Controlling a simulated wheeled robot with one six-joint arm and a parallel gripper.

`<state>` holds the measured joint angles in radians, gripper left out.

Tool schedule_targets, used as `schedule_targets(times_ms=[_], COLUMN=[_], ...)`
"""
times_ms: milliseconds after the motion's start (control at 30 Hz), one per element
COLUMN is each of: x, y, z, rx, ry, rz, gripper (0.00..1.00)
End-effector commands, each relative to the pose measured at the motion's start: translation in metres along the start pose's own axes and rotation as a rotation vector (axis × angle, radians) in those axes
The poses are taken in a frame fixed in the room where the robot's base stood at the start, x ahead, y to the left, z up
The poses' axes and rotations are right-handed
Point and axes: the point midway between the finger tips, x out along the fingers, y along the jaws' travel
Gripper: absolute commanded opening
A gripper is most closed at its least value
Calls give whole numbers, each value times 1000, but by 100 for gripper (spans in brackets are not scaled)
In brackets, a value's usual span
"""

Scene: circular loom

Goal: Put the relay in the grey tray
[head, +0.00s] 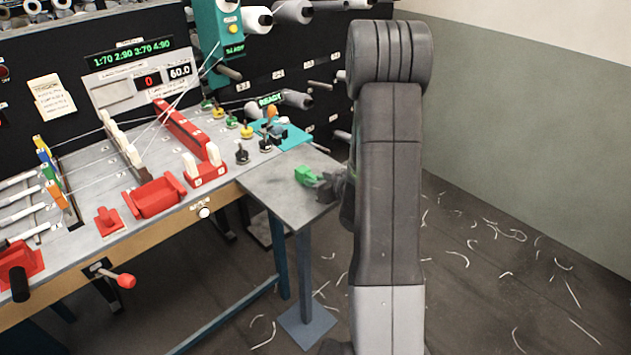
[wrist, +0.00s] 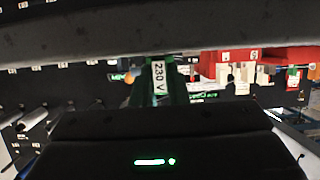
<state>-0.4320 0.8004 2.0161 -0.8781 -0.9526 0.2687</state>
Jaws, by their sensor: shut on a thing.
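My gripper (head: 325,183) is above or at the small grey stand (head: 283,205), beside the bench. It is shut on a green relay (head: 306,174), which sticks out to the left of the jaws. In the wrist view the relay (wrist: 159,82) shows between the dark fingers with a white "230 V" label. The fingers hide much of it. I cannot tell whether the relay touches the stand top. I cannot make out a separate grey tray in either view.
The loom bench (head: 100,235) stands at the left with a red tray (head: 155,197), coloured knobs and threads. A teal plate (head: 290,138) with small parts lies behind the stand. Spools and pegs stick out from the black panel (head: 275,60). The floor (head: 480,290) at right is open, with thread scraps.

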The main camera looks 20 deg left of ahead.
Motion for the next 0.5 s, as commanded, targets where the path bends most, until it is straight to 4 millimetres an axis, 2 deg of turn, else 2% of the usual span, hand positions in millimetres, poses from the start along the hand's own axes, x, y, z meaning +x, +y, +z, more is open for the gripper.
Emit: schedule_targets(times_ms=[267,300,400,500], x=[2,1,1,1], y=[0,0,0,0], z=[4,3,2,2], rx=[0,0,0,0], ry=[0,0,0,0], rz=[0,0,0,0], gripper=[0,18,36,36])
